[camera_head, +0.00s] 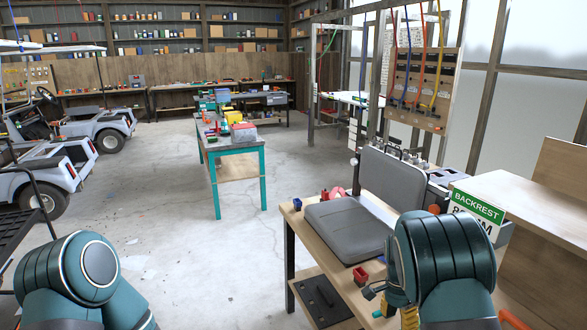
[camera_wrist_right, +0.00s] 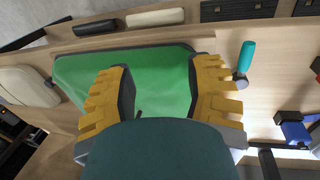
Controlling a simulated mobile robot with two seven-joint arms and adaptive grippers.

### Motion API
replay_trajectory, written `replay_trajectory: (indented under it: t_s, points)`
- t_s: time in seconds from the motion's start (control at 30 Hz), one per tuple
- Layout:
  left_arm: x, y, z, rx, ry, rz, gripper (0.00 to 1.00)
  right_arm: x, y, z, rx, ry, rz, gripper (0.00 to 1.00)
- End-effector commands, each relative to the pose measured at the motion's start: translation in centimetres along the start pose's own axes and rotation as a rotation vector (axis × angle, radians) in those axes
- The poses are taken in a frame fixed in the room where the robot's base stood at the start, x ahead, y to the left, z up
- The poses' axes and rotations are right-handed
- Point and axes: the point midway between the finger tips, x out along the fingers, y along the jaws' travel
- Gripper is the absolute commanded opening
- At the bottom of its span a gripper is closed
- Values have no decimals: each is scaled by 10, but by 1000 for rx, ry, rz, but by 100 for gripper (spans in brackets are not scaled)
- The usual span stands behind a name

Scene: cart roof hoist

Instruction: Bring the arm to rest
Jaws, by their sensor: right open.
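My right gripper (camera_wrist_right: 163,72) is open, its two yellow fingers spread wide with nothing between them. In the wrist view it is over a flat green panel (camera_wrist_right: 150,65) with a dark edge, on a light wooden top. I cannot tell the height of the fingers above the panel. In the head view my right arm is at the lower right, in front of the wooden bench (camera_head: 347,250), and hides part of it. My left arm shows only as a rounded link at the lower left; its gripper is out of frame.
A grey padded seat and backrest (camera_head: 392,187) stand on the bench, beside a green-and-white BACKREST sign (camera_head: 477,209). A teal-legged table (camera_head: 233,148) stands farther back. Carts (camera_head: 42,170) line the left.

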Motion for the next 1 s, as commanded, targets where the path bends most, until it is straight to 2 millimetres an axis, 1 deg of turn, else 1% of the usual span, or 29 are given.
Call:
replay_trajectory:
  t_s: [0.1, 0.17, 0.2, 0.27, 0.3, 0.37, 0.4, 0.47, 0.5, 0.57, 0.6, 0.7, 0.73, 0.83, 0.9, 1.0]
  points:
    - [0, 0, 0, 0, 0, 0, 91, 41, 9, 11, -95, -24, -21, 52]
    - [0, 0, 0, 0, 0, 0, 91, 62, 12, 19, -156, -32, -41, 52]
    - [0, 0, 0, 0, 0, 0, 91, 75, 16, 25, -198, -38, -56, 52]
    - [0, 0, 0, 0, 0, 0, 91, 95, 21, 37, -266, -46, -81, 52]
    - [0, 0, 0, 0, 0, 0, 91, 109, 26, 46, -313, -52, -99, 52]
    - [0, 0, 0, 0, 0, 0, 91, 128, 33, 62, -393, -60, -132, 52]
    - [0, 0, 0, 0, 0, 0, 91, 141, 39, 75, -449, -65, -159, 52]
    - [0, 0, 0, 0, -1, 0, 91, 158, 49, 97, -540, -69, -206, 52]
    - [0, 0, 0, 0, -1, 0, 91, 167, 56, 113, -603, -69, -241, 52]
    - [0, 0, 0, 0, -1, 0, 91, 176, 67, 137, -694, -64, -299, 52]
    - [1, 0, 0, 0, -1, 0, 91, 180, 73, 152, -751, -58, -338, 52]
    - [1, 0, 0, 0, -1, 0, 91, 182, 88, 185, -873, -36, -429, 52]
    - [1, 0, 0, 0, -1, 0, 91, 181, 92, 194, -903, -28, -453, 52]
    - [1, 0, 0, 0, -1, 0, 91, 177, 102, 213, -976, -3, -517, 52]
    - [1, 0, 1, 0, -1, 0, 91, 174, 105, 221, -1007, 11, -546, 52]
    - [1, 0, 1, 0, -1, 0, 91, 172, 108, 226, -1027, 22, -565, 52]
